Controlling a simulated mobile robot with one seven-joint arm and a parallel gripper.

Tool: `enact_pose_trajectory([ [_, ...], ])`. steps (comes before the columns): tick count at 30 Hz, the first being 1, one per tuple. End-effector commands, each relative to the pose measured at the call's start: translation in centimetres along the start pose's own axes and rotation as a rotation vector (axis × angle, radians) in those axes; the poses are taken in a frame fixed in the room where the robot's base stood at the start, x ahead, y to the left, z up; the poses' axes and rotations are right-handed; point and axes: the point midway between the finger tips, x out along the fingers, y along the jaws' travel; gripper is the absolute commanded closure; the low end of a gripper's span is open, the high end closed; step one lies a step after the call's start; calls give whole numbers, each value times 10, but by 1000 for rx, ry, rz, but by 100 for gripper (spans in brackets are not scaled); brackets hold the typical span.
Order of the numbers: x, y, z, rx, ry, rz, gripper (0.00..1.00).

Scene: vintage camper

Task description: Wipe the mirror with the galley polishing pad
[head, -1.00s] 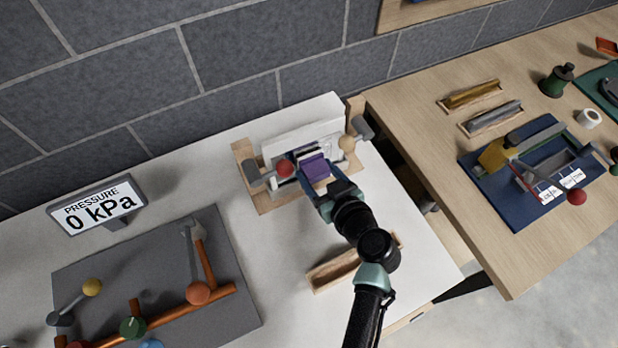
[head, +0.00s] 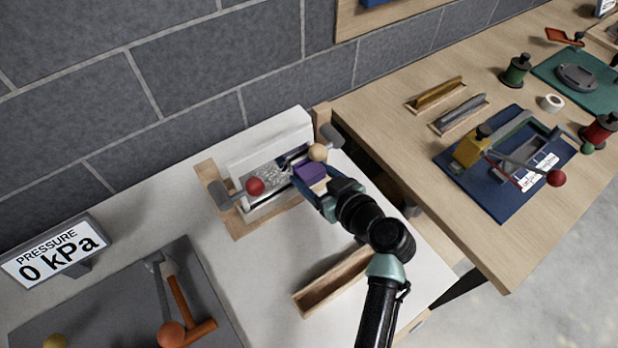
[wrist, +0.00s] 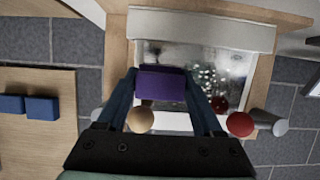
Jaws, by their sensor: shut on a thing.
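My gripper (head: 308,184) is shut on a purple block-shaped polishing pad (head: 309,173). The wrist view shows the pad (wrist: 161,84) between the two fingers. The mirror (head: 268,183) is a shiny plate in a white housing on a wooden base. In the wrist view the mirror (wrist: 215,68) shows speckled marks on its right side, and the left side looks clearer. The pad is over the right end of the mirror in the head view. I cannot tell if it touches the glass.
A red knob (head: 255,186) and a cream knob (head: 317,152) on grey levers flank the mirror. An empty wooden tray (head: 333,281) lies in front. A pressure display (head: 53,251) and a grey board with a hammer stand left. A wooden table (head: 400,128) is at right.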

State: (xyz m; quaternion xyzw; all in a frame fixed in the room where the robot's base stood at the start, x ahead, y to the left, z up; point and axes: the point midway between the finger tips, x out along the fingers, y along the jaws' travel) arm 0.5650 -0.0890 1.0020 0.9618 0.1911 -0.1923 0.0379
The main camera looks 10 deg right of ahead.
Motion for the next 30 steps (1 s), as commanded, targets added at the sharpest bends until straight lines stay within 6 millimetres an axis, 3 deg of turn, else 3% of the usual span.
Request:
enact_pose_trajectory([
  [30,-1,-64,-1,-2,2,-5,77],
])
